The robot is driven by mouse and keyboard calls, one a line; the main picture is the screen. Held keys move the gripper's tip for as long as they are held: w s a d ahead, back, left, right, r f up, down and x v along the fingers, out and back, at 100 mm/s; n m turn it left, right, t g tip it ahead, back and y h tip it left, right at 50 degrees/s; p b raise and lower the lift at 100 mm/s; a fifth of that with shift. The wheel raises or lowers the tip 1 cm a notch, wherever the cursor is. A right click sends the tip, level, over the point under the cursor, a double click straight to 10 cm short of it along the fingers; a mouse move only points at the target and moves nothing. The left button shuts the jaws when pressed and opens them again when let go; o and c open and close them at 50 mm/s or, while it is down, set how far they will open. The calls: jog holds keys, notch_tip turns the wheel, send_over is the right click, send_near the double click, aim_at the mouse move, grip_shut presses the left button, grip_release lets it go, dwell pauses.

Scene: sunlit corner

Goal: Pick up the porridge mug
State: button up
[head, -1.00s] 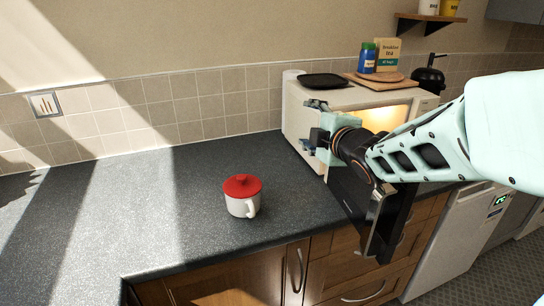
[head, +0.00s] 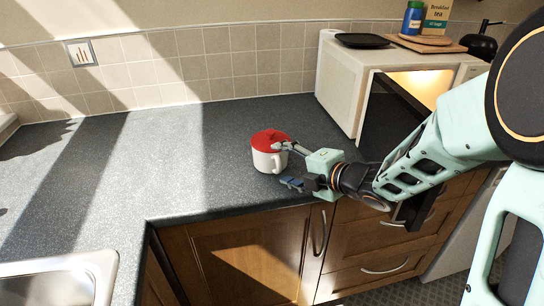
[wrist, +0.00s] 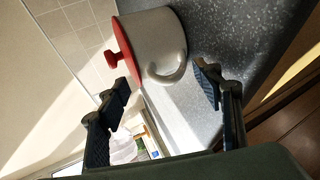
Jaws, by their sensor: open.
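The porridge mug (head: 267,161) is white with a red lid and stands upright on the dark speckled worktop. In the wrist view the mug (wrist: 158,35) lies just beyond my fingertips, with its handle turned toward me and the red lid knob to the left. My gripper (head: 283,164) is at the mug's right side, open and holding nothing. In the wrist view its two fingers (wrist: 163,88) are spread wide, one on the lid side and one on the base side. I cannot tell whether a finger touches the mug.
A cream microwave (head: 345,90) with its door open and light on stands to the right of the mug. A black tray (head: 362,41) lies on top. A sink (head: 60,280) is at the lower left. The worktop (head: 170,160) left of the mug is clear.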

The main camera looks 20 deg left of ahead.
aim_at(272, 157)
jog(key=shift+x, duration=1.15)
jog(key=c, duration=1.2)
jog(key=shift+r, duration=0.15)
jog(key=shift+c, duration=0.9)
jog(key=shift+r, duration=0.15)
